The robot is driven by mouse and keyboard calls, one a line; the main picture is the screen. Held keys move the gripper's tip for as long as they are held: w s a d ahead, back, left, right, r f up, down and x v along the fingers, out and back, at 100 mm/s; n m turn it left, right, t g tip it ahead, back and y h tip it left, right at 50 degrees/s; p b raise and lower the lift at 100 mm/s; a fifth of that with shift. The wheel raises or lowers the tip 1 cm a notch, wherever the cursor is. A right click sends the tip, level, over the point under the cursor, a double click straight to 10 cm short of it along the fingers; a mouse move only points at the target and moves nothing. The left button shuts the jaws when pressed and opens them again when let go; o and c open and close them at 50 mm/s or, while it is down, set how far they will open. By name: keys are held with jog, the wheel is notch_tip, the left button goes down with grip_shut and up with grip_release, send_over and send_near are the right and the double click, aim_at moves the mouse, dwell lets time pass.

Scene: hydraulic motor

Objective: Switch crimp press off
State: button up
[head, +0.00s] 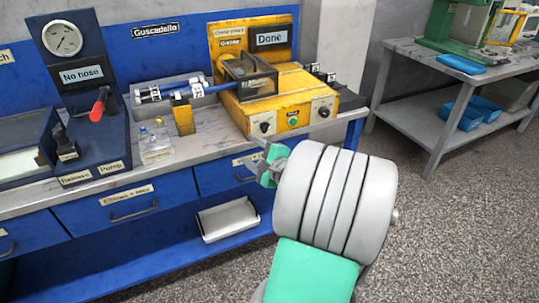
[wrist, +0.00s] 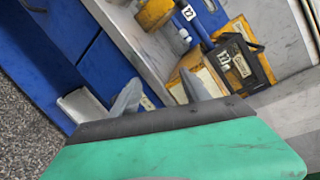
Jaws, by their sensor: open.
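The yellow crimp press (head: 305,88) stands on the workbench in the head view, with a display (head: 272,38) reading "Done". Its front has a left black knob (head: 265,127), a green button (head: 293,121) and a right black knob (head: 322,112). I cannot tell which control is the off switch, or how the knobs are set. My gripper (head: 268,160) is just in front of and below the press, apart from it. In the wrist view its two fingers (wrist: 158,92) are spread and empty, with part of the yellow press (wrist: 187,68) beyond them.
A blue hose with white-labelled fittings (head: 185,92) lies left of the press, reaching toward it. The pump station with its gauge (head: 62,39) stands at the left. Blue drawers (head: 125,213) are below the bench edge. A grey side table (head: 430,75) stands at the right. The floor between is clear.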

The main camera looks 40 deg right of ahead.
aim_at(267, 130)
jog(key=s+d+m+t+h, duration=0.1)
jog(key=s+d+m+h, duration=0.3)
jog(key=d+m, duration=0.3)
jog(key=shift+n+t, duration=0.3)
jog(key=shift+n, duration=0.3)
jog(key=x, duration=0.3)
jog(key=b+x, duration=0.1)
jog(key=x, duration=0.3)
jog(key=shift+w+d+r, duration=0.25)
jog(key=shift+d, duration=0.05)
jog(key=shift+c, duration=0.5)
grip_shut()
